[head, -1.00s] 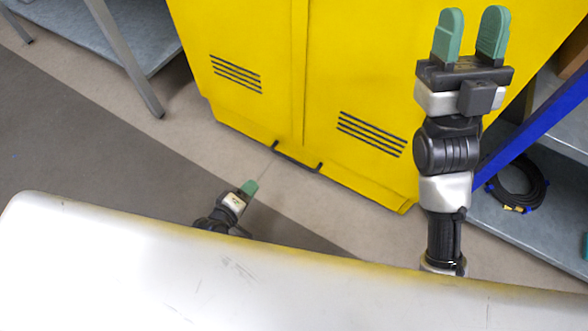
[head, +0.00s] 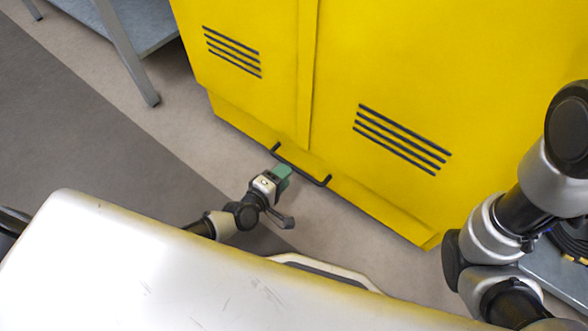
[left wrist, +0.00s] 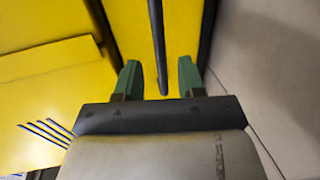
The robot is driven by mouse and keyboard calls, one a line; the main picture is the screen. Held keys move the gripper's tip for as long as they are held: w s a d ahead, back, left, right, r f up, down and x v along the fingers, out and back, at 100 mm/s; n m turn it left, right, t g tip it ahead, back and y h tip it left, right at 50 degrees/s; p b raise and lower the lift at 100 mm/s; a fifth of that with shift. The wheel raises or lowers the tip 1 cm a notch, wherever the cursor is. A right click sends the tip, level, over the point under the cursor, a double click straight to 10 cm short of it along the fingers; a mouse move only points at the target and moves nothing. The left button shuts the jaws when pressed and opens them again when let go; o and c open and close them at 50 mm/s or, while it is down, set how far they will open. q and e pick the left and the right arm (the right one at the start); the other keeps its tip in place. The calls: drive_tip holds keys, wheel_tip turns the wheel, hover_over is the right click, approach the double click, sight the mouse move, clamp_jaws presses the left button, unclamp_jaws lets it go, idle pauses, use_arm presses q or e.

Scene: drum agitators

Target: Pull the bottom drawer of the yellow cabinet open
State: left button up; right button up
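The yellow cabinet (head: 400,80) stands ahead. Its bottom drawer (head: 375,208) is a low yellow front along the floor and looks flush with the cabinet. A black bar handle (head: 312,177) is on it. My left gripper (head: 284,171) is low at the left part of the handle, its green fingers partly overlapping it in the head view. In the left wrist view the gripper (left wrist: 159,77) is open, and the dark handle bar (left wrist: 158,45) shows between its fingers without visible contact. My right arm is at the right edge; its gripper is out of view.
A grey metal shelf (head: 125,30) with a leg stands at the upper left. Grey floor (head: 100,150) lies free in front of the cabinet and to the left. A coiled black cable (head: 572,243) lies on a grey shelf at the right edge.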

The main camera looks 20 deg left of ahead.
sight(293, 166)
use_arm(q)
drive_tip(key=b+x, duration=0.1)
drive_tip(key=x, duration=0.4)
drive_tip(key=shift+b, duration=0.3)
clamp_jaws()
